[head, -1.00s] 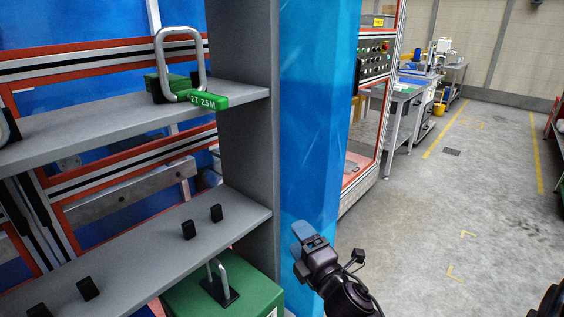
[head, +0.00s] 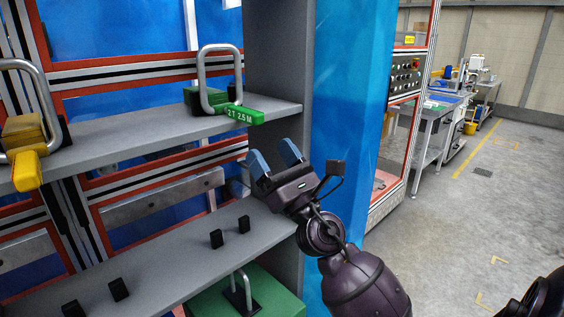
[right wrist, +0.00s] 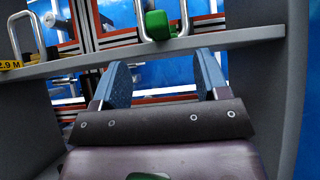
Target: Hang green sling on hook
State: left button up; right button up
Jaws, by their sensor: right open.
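The green sling (head: 243,114) sits on the upper shelf, with a grey metal loop standing up and a green tag marked "2T 2.5M" sticking out over the shelf's front edge. It also shows in the right wrist view (right wrist: 158,24), ahead of and above the fingers. My right gripper (head: 272,158) is open and empty, in front of the shelf unit, below and a little right of the green tag, not touching it. Its blue fingers also show in the right wrist view (right wrist: 163,80). I see no hook.
A yellow sling (head: 26,170) with a similar loop is on the upper shelf (head: 130,140) at left. The lower shelf (head: 180,255) holds several small black blocks. A green box (head: 270,295) with a handle is below.

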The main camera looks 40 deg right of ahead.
aim_at(246, 110)
jog(key=p+x, duration=0.3)
jog(key=x, duration=0.4)
jog(key=shift+w+r, duration=0.1)
jog(key=shift+r, duration=0.15)
pick_arm(q)
jog(key=shift+w+r+p, duration=0.2)
jog(key=shift+r+p, duration=0.1)
jog(key=shift+r, duration=1.15)
jog(key=shift+w+r+p, duration=0.2)
jog(key=shift+r+p, duration=0.1)
jog(key=shift+r, duration=1.15)
pick_arm(e)
jog(key=shift+x, duration=1.15)
jog(key=shift+w+f, duration=0.1)
grip_shut()
jog(key=shift+r+p, duration=1.25)
jog(key=shift+r, duration=0.1)
notch_tip(246, 110, up, 3)
jog(key=p, duration=0.2)
jog(key=shift+f+p, duration=0.25)
jog(key=shift+p, duration=0.1)
pick_arm(q)
notch_tip(246, 110, up, 5)
